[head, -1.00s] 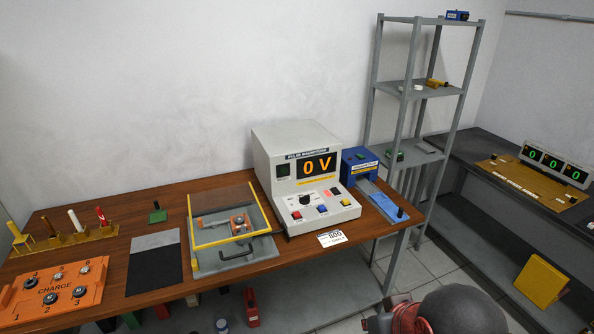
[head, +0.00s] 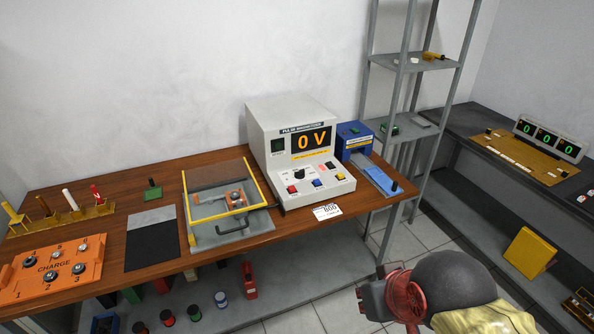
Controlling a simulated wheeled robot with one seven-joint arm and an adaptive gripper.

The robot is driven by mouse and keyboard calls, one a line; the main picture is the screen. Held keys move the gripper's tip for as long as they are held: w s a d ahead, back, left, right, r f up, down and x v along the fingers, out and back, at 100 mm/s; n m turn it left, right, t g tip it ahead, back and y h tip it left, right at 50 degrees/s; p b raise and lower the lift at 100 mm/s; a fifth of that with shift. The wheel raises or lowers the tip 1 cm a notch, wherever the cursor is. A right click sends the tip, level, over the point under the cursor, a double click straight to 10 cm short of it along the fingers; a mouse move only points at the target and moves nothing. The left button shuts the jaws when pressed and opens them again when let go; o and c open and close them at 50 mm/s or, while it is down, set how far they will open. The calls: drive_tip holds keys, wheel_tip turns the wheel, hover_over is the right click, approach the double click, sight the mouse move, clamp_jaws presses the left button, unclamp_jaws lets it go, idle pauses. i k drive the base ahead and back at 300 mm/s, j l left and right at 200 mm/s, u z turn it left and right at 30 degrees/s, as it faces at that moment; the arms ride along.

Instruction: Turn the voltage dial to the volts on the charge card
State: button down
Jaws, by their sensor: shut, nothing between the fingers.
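The pulse magnetizer (head: 262,125) is a pale box on the wooden bench with a sloped front panel. Its orange display (head: 311,139) reads 0 V. The black voltage dial (head: 299,174) sits on that panel, above a red button and a blue button; its pointer is too small to read. The white charge card (head: 327,211) lies at the bench's front edge below the panel; its large number looks like 800, but is small. My gripper (head: 372,300) is at the bottom, shut and empty, well in front of the bench and apart from the dial.
A yellow-framed clear cover (head: 222,217) over a grey fixture stands left of the magnetizer. A blue unit (head: 354,139) with a slide stands to its right. The orange charge tray (head: 55,290) is at far left. A grey shelf rack (head: 386,160) stands behind right.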

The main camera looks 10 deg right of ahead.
sight(299, 174)
drive_tip(key=i+j+u, duration=0.1)
drive_tip(key=i+u, duration=0.25)
drive_tip(key=i, duration=0.6)
